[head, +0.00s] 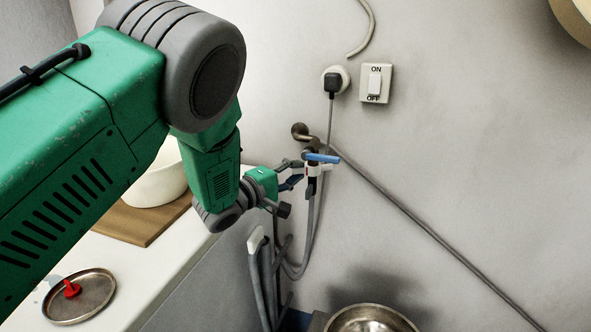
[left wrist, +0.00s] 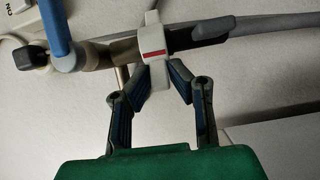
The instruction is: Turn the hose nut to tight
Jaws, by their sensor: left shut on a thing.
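The hose nut (left wrist: 152,42) is a white collar with a red mark. It sits around the pipe between the tap and the grey hose (left wrist: 265,22). In the head view the nut (head: 311,170) is small, just below the tap's blue lever (head: 323,158). The lever also shows in the left wrist view (left wrist: 57,30). My left gripper (head: 300,172) reaches in from the left. In the left wrist view its fingers (left wrist: 159,76) are shut on the nut's white lower part, partly hiding it. My right gripper is in neither view.
A socket with a plug (head: 333,82) and an ON/OFF switch (head: 376,84) are on the wall above. A metal bowl (head: 370,318) stands below right. On the left ledge are a wooden board (head: 140,222) and a round metal dish (head: 95,297) with a red piece.

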